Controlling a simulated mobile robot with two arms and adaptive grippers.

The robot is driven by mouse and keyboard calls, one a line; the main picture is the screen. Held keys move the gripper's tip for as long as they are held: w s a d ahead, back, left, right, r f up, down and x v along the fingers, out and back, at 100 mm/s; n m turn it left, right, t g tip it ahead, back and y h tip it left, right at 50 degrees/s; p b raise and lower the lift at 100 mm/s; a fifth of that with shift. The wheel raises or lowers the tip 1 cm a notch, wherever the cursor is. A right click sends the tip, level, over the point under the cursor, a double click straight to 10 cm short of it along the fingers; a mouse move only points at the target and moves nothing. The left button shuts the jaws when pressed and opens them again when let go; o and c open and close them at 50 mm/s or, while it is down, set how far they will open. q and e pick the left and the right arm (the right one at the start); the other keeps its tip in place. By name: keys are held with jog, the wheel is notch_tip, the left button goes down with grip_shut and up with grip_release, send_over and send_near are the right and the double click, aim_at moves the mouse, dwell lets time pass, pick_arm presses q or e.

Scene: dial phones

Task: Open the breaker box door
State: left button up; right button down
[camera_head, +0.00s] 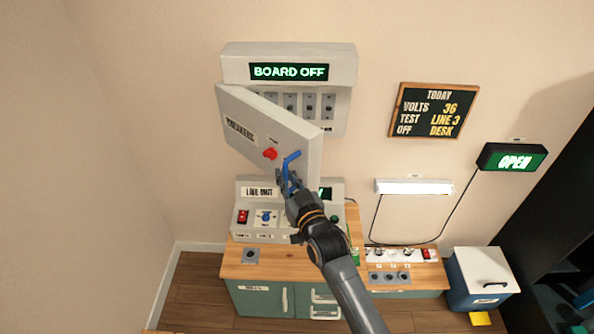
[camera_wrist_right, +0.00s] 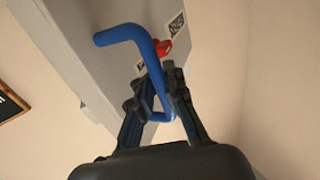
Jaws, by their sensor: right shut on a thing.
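The breaker box door (camera_head: 250,128) is a light grey panel marked "BREAKERS", swung part way out from the wall box. Behind it several breaker switches (camera_head: 310,105) show in the box. A red knob (camera_head: 270,154) and a blue bent handle (camera_head: 291,158) are on the door's face. My right gripper (camera_head: 288,184) is at the handle's lower end. In the right wrist view my right gripper (camera_wrist_right: 158,90) is shut on the blue handle (camera_wrist_right: 133,35), with the red knob (camera_wrist_right: 163,47) just beyond. My left gripper is not in view.
A "BOARD OFF" display (camera_head: 289,71) tops the box. Below the door, a line unit (camera_head: 245,190) stands on a wooden-topped cabinet (camera_head: 240,270). A blue bin (camera_head: 482,290) stands at lower right.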

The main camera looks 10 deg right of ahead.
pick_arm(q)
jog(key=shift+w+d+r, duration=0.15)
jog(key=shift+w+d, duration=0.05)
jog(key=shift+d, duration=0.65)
pick_arm(e)
jog(key=shift+s+a+f, duration=0.2)
jog(key=shift+s+a, duration=0.05)
jog(key=shift+a, duration=0.25)
jog(key=shift+s+a+f, duration=0.15)
jog(key=shift+s+a, duration=0.05)
jog(key=shift+a, duration=0.25)
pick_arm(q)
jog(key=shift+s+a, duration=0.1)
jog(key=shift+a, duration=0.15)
pick_arm(e)
jog(key=c, duration=1.5)
grip_release()
jog(key=shift+o, duration=0.6)
jog(key=shift+s+d+r, duration=0.1)
jog(key=shift+s+r, duration=0.05)
jog(key=shift+r, duration=0.1)
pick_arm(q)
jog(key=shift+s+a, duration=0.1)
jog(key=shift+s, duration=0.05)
pick_arm(e)
jog(key=v, duration=1.2)
